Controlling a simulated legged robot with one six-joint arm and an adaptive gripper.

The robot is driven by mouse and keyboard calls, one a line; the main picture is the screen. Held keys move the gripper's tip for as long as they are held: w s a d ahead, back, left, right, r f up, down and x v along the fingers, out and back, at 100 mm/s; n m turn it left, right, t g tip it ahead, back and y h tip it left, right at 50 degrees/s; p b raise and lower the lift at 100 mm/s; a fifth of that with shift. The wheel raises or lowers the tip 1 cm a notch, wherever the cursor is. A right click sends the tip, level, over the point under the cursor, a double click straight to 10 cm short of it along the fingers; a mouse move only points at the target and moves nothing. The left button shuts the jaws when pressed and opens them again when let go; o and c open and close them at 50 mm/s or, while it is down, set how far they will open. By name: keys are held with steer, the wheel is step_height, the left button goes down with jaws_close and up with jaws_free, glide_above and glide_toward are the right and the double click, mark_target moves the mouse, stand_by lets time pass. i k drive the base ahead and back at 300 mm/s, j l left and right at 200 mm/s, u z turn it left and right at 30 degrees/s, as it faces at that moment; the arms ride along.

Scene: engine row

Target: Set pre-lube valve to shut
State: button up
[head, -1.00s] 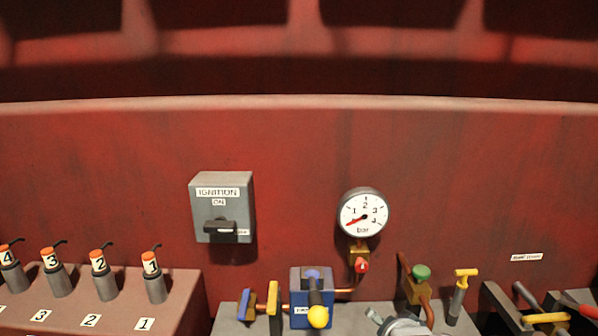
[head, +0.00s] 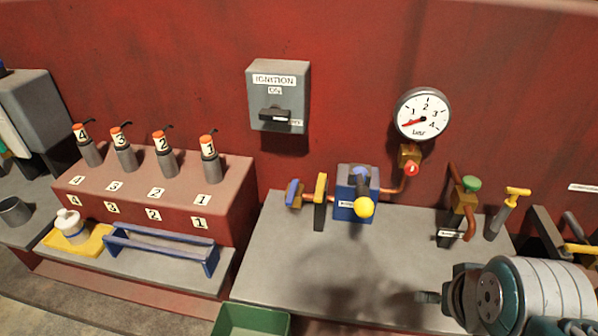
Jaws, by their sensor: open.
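No label reading pre-lube is legible, so I cannot tell for sure which fitting is the pre-lube valve. On the grey bench, a blue block (head: 345,207) carries a dark lever ending in a yellow knob (head: 364,208) that points toward me. Left of it stand a blue handle (head: 293,193) and an upright yellow one (head: 321,188). A brass fitting with a red knob (head: 411,168) sits under the gauge. A brass valve with a green knob (head: 471,183) is further right. My gripper (head: 432,297) is at lower right, open, apart from these fittings; my arm partly hides it.
The ignition box (head: 278,95) and bar gauge (head: 423,114) are on the red wall. Numbered levers stand on a red console (head: 100,180) at left. A blue rack (head: 160,250), yellow tray (head: 92,243) and green bin (head: 250,322) lie in front. The bench middle is clear.

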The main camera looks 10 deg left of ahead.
mark_target(294, 187)
steer(key=j, duration=0.75)
steer(key=i+j, duration=0.15)
steer(key=j, duration=0.6)
